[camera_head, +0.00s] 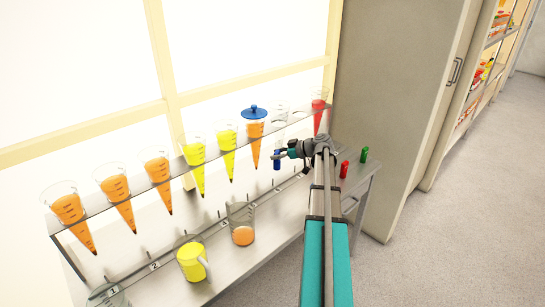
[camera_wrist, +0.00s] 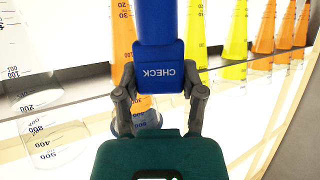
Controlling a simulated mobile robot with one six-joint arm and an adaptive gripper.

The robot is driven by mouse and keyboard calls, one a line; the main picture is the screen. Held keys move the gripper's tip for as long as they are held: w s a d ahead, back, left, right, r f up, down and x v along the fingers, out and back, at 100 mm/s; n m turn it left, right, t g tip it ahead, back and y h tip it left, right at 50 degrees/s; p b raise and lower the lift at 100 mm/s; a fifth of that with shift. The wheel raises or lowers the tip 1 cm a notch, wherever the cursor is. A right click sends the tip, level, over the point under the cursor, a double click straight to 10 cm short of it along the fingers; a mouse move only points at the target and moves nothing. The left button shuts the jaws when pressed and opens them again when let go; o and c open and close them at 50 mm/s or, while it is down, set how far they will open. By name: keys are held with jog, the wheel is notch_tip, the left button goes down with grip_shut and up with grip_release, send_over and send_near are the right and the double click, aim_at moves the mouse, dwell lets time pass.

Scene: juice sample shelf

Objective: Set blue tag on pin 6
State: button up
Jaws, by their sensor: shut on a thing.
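My gripper (camera_head: 283,154) is shut on the blue tag (camera_head: 277,160) and holds it over the back of the lower table, beneath the raised shelf. In the wrist view the blue tag (camera_wrist: 158,75) stands between both fingertips (camera_wrist: 158,88), with the word CHECK on its face upside down. A row of short pins runs along a numbered strip (camera_head: 190,244) on the table; the labels 1 and 2 can be read. I cannot make out which pin is pin 6. Whether the tag touches a pin is not clear.
The raised shelf (camera_head: 86,204) holds several cones of orange, yellow and red juice; one orange cone has a blue lid (camera_head: 254,112). A beaker (camera_head: 241,225) and a yellow-filled jug (camera_head: 191,261) stand on the table. A red tag (camera_head: 344,169) and green tag (camera_head: 364,154) are at right.

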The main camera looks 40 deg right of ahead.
jog(key=shift+w+a+f, duration=0.1)
jog(key=shift+w+a, duration=0.05)
jog(key=shift+w, duration=0.35)
jog(key=shift+w+a+f, duration=0.1)
jog(key=shift+w+a, duration=0.05)
jog(key=shift+w, duration=0.3)
jog(key=shift+f+b, duration=0.25)
jog(key=shift+b, duration=0.1)
jog(key=shift+f+b, duration=2)
jog(key=shift+f+b, duration=2)
dwell(0.6)
jog(key=o, duration=1.1)
jog(key=shift+r, duration=0.25)
